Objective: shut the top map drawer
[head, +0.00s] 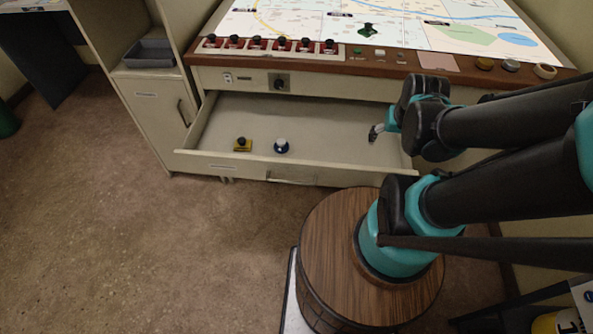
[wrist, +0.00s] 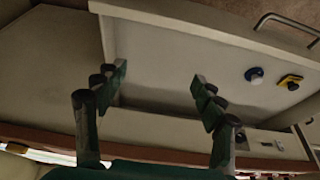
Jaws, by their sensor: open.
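The top map drawer (head: 320,110) is pulled out from under the console, with its pale front panel (head: 245,167) and handle facing the room. A yellow piece with a black knob (head: 242,145) and a blue piece with a white knob (head: 281,146) stand on the drawer floor. My gripper (head: 377,131) appears over the drawer's right part, open and empty. In the wrist view, the spread fingers of my gripper (wrist: 158,78) show against the drawer floor (wrist: 165,45), with the drawer handle (wrist: 288,22) at upper right. Whether the fingers touch the drawer cannot be told.
The console top carries a map (head: 400,30), and a row of red-based black switches (head: 270,43) runs along its front edge. A side cabinet (head: 158,110) with a grey tray (head: 149,54) stands at left. The floor (head: 130,240) before the drawer is clear at left.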

